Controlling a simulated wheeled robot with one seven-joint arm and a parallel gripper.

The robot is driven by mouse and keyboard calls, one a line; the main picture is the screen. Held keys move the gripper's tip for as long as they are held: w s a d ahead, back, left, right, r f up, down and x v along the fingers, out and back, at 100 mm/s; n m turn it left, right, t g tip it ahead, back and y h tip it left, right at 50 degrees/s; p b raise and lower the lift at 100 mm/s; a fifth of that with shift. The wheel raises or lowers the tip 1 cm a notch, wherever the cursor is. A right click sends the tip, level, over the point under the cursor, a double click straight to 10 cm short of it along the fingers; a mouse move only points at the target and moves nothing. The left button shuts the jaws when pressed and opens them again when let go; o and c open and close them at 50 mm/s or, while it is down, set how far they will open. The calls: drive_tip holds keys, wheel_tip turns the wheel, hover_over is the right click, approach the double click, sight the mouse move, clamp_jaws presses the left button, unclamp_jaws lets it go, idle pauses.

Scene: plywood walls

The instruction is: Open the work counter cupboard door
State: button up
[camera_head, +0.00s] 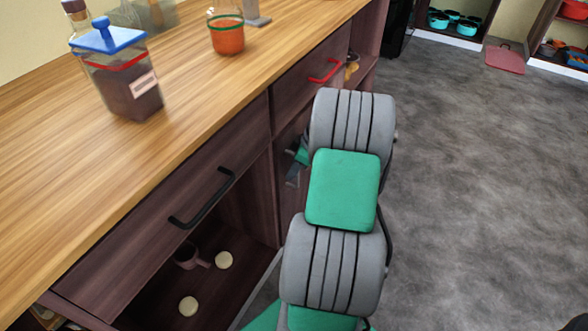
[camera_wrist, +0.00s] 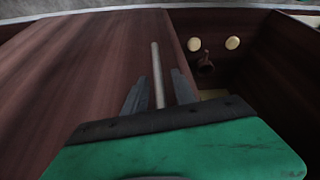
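The cupboard door (camera_wrist: 85,70) is a dark wood panel in the wrist view, with a pale straight bar handle (camera_wrist: 156,62). The door looks shut, but most of it is hidden behind my arm in the head view. My gripper (camera_wrist: 158,92) is open in front of the door, with one finger on each side of the handle's near end. I see gaps between the fingers and the bar. In the head view my gripper (camera_head: 296,166) shows partly, beside the cupboard front and below the drawer with the red handle (camera_head: 324,71).
Beside the door is an open compartment with a dark mug (camera_head: 188,256) and pale discs (camera_head: 224,260). Above it is a drawer with a black handle (camera_head: 202,198). The wooden countertop (camera_head: 170,130) bears a blue-lidded jar (camera_head: 122,75). Grey floor (camera_head: 470,200) lies clear to the right.

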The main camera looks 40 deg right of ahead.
clamp_jaws()
idle(1.4)
